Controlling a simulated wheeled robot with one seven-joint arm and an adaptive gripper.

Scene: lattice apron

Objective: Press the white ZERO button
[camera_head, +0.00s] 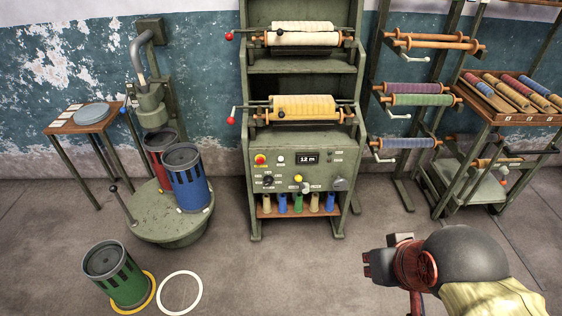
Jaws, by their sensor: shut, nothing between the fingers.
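A green machine's control panel (315,176) faces me in the middle of the view. A small white round button (281,159) sits on its upper row, between a red button (260,160) on a yellow base and a dark display (307,158). The button's label is too small to read. My gripper (368,264) is at the lower right, in front of and apart from the panel. Its dark fingers point left; it is shut and empty. The white button is not covered by my arm.
Yellow and white rolls (302,107) with red-knobbed cranks are mounted above the panel. Several coloured spools stand on a shelf (297,211) below it. A round green platform (170,221) with cans stands left. A green can (117,273) stands on the floor. Floor before the panel is clear.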

